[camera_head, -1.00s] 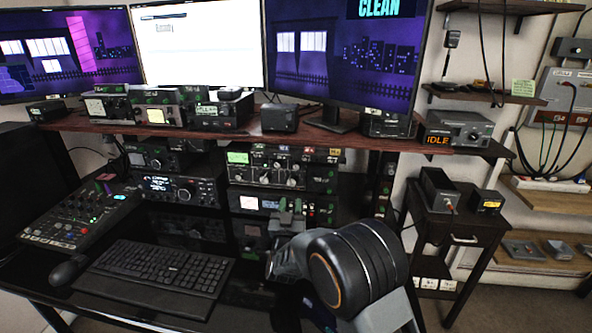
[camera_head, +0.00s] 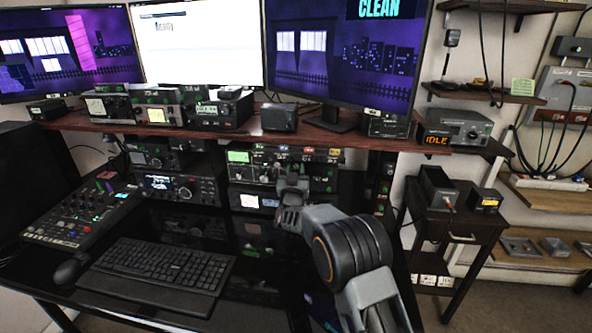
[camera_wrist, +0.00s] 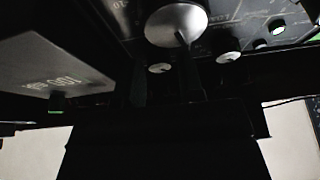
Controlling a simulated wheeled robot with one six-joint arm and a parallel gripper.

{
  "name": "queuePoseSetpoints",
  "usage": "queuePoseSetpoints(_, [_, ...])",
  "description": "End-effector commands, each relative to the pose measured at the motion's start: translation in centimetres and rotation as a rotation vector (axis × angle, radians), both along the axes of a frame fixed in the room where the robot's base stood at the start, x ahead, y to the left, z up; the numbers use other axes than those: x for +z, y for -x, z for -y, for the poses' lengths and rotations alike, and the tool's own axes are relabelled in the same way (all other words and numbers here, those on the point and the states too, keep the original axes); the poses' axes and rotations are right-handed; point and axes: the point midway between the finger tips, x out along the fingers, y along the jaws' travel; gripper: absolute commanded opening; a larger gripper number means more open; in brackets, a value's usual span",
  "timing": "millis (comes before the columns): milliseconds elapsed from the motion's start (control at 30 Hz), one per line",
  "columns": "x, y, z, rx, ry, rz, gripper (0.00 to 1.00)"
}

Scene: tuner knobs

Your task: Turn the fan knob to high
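A large round silver knob (camera_wrist: 176,22) is at the top of the wrist view, on a dark panel. My gripper (camera_wrist: 163,75) shows as two dark fingers with a gap between them, just below that knob. The right finger's tip overlaps the knob's lower edge; I cannot tell whether they touch. Smaller knobs (camera_wrist: 228,57) sit to the right. In the head view, my gripper (camera_head: 291,180) is in front of the upper rack radio (camera_head: 238,172) and hides part of its face. The labels are too small to read, so I cannot tell which knob is the fan knob.
A shelf (camera_head: 340,138) runs above the radio, with monitors and boxes on it. A second radio (camera_head: 250,201) is directly below. A keyboard (camera_head: 160,268) and a mixer (camera_head: 80,215) lie to the left. An "IDLE" box (camera_head: 458,130) stands right.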

Motion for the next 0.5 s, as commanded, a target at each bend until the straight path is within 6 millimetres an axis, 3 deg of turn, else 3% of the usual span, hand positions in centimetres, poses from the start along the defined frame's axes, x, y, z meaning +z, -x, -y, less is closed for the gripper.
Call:
queuePoseSetpoints(267, [0.01,-0.09,0.02,0.0,0.0,-0.001,0.35])
queuePoseSetpoints(500, [0.02,-0.08,0.02,0.0,0.0,0.0,0.13])
